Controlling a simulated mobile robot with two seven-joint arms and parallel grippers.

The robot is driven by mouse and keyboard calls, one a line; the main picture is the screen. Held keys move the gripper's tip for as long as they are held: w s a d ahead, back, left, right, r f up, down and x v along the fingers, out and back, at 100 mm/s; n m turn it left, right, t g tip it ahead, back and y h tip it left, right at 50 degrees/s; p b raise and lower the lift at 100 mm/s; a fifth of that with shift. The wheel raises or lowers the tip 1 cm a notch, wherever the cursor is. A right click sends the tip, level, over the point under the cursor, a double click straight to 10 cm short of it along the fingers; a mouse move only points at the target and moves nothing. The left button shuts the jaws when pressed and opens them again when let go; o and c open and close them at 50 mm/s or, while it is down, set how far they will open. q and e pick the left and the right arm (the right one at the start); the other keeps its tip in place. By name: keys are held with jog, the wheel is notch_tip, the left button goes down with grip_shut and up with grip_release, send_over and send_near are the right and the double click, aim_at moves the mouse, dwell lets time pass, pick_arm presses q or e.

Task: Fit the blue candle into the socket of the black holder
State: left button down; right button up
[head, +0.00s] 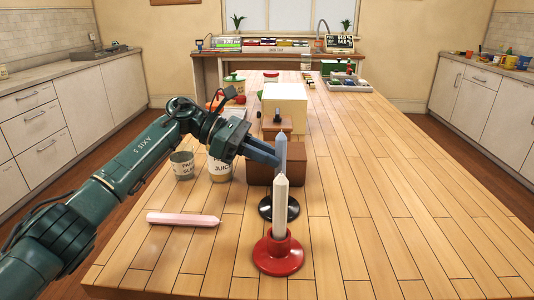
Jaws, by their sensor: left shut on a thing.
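My left gripper (274,158) comes in from the left and is shut on the blue candle (281,144), which stands upright over the table. The black holder (293,209) is a round base on the table below the candle. The white candle in front hides the blue candle's lower end and the black holder's socket, so I cannot tell whether they touch. My right gripper is not in view.
A white candle (281,208) stands in a red holder (278,256), close in front of the black holder. A pink candle (183,219) lies to the left. A can (182,165), a juice container (219,171) and a brown box (291,172) stand behind. The table's right side is clear.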

pick_arm(q)
jog(key=shift+f, duration=0.4)
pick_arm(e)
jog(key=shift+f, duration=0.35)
pick_arm(q)
jog(key=c, duration=1.2)
grip_release()
jog(key=shift+r, duration=0.1)
jog(key=shift+c, duration=0.2)
jog(key=v, duration=0.5)
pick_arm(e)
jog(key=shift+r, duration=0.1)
pick_arm(q)
jog(key=v, duration=1.3)
jog(key=shift+a, duration=0.15)
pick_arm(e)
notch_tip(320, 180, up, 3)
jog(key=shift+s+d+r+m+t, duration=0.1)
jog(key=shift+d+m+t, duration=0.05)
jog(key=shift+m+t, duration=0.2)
